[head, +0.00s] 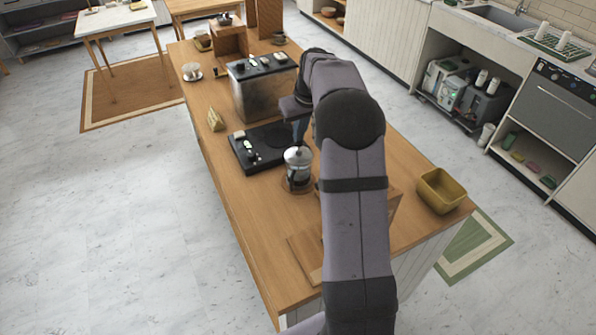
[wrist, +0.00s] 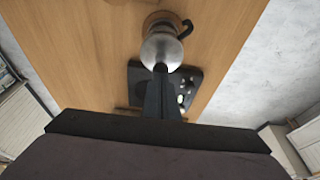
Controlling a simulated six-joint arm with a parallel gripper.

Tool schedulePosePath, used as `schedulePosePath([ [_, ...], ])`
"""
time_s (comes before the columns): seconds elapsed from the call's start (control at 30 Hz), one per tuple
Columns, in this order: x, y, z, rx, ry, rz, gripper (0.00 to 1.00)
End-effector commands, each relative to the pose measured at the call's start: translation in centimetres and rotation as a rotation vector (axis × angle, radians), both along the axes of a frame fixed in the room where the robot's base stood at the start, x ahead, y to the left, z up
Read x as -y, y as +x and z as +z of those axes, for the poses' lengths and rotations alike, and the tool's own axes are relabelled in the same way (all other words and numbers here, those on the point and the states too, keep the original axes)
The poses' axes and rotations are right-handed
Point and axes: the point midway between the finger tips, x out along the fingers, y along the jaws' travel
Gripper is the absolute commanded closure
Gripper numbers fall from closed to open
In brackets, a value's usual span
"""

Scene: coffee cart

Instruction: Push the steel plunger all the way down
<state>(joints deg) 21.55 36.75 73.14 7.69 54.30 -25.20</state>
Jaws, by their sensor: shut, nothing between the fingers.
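The coffee press (head: 298,175) stands upright on the wooden counter, on a round brown base, with a steel lid (head: 298,156) on top. In the wrist view the shiny steel lid (wrist: 162,45) is seen from above, with the dark handle (wrist: 187,29) beyond it. My gripper (head: 298,143) is shut and empty, pointing down above the lid. In the wrist view its fingertips (wrist: 160,68) overlap the near edge of the lid. I cannot tell whether they touch it. The plunger's knob and rod are not clearly seen, so its height is unclear.
A black flat appliance (head: 262,147) lies behind the press, and a large metal machine (head: 262,88) stands farther back. A yellow bin (head: 440,190) is at the counter's right edge. A wooden board (head: 305,255) lies at the front. The counter left of the press is clear.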

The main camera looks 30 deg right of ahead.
Motion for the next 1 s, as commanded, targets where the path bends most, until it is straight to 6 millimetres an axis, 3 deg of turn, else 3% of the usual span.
schedulePosePath([
  [0.67, 0.0, 0.0, -1.5, -0.001, 0.0, 0.0, 1.0],
  [1.0, 0.0, 0.0, -0.4, 0.0, 0.0, 0.0, 1.0],
])
